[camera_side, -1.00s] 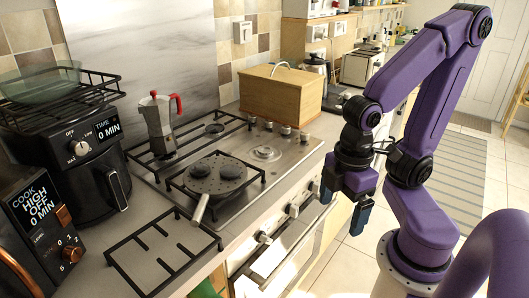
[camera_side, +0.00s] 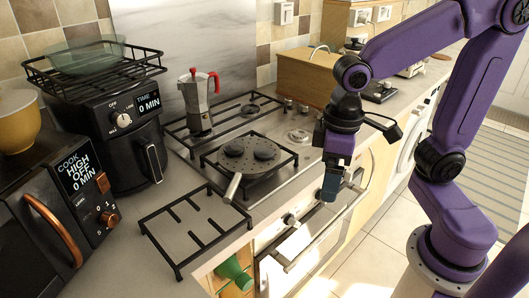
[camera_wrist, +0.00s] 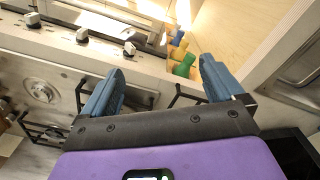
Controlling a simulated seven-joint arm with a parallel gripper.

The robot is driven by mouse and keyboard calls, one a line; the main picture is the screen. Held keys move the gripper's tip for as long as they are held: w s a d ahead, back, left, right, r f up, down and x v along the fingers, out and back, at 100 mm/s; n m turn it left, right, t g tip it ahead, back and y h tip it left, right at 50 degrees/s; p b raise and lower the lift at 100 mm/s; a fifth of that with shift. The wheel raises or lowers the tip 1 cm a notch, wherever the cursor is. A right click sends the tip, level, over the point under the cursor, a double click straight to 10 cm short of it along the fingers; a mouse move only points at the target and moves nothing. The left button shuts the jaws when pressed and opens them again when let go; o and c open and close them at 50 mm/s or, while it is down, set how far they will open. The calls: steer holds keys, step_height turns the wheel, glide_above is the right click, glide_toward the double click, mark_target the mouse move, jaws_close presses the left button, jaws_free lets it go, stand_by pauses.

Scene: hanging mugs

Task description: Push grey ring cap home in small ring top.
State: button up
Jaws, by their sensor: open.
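The hob has a bare silver burner (camera_side: 298,136) at its right, also in the wrist view (camera_wrist: 40,92), and a small burner (camera_side: 250,108) at the back under a grate. I cannot tell which piece is the grey ring cap, or whether any cap is seated. My gripper (camera_side: 338,182) hangs in front of the hob's right front edge, fingers down, apart from the burners. In the wrist view my gripper (camera_wrist: 162,68) is open and empty.
A moka pot (camera_side: 196,104) stands at the back left. A loose grate (camera_side: 190,225) lies front left, beside a black air fryer (camera_side: 130,140). Knobs (camera_side: 292,220) and the oven handle (camera_side: 325,233) are along the front. An open drawer holds a green item (camera_side: 234,272).

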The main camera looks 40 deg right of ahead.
steer(key=w+r+m, duration=0.4)
steer(key=w+m, duration=0.7)
steer(key=w, duration=0.4)
steer(key=m+h, duration=0.1)
steer(key=m, duration=1)
glide_toward(264, 150)
step_height(264, 150, down, 3)
steer(key=shift+d+r, duration=0.1)
steer(key=shift+w+d+f, duration=0.1)
steer(key=shift+f, duration=1.25)
steer(key=shift+d+f, duration=0.1)
steer(key=shift+f, duration=1.25)
steer(key=c, duration=1.1)
